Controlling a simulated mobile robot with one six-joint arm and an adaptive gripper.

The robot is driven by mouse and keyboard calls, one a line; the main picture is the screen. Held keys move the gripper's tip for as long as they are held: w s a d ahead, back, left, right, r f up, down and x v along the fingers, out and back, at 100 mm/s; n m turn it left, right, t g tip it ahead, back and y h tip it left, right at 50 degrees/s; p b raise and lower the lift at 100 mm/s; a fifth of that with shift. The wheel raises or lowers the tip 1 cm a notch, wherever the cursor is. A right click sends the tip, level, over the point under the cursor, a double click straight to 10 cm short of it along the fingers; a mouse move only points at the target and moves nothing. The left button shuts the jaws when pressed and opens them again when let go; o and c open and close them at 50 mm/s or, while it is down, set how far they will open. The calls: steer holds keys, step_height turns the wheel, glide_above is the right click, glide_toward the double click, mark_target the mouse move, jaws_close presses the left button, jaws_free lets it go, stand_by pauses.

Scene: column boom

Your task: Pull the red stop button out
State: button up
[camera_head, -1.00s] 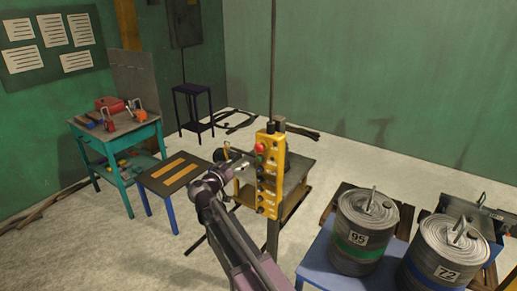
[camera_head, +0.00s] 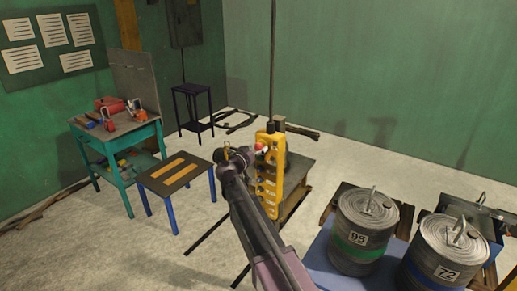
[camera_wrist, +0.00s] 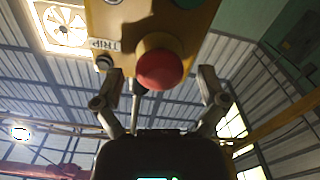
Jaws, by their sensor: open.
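The red stop button (camera_wrist: 163,70) sits on the yellow pendant control box (camera_wrist: 128,22). In the wrist view it is a round red mushroom head between and just beyond my two open fingers, with clear gaps on both sides. My gripper (camera_wrist: 157,90) is open and empty. In the head view the yellow box (camera_head: 270,185) hangs upright at centre. My gripper (camera_head: 250,155) is at its upper left side, level with the red button (camera_head: 261,147), which is partly covered by my gripper. I cannot tell whether a finger touches the box.
A black cable (camera_head: 272,60) rises above the box. A low table (camera_head: 298,170) stands behind it. Two numbered drums (camera_head: 362,235) stand at right on a blue stand. A teal bench (camera_head: 120,133) with tools and a blue-legged stool (camera_head: 172,177) are at left.

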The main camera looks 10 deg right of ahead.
steer(key=shift+w+d, duration=0.25)
steer(key=shift+d, duration=0.05)
jaws_close()
steer(key=shift+s+a, duration=0.4)
steer(key=shift+s, duration=0.05)
jaws_free()
steer(key=shift+s+a, duration=0.15)
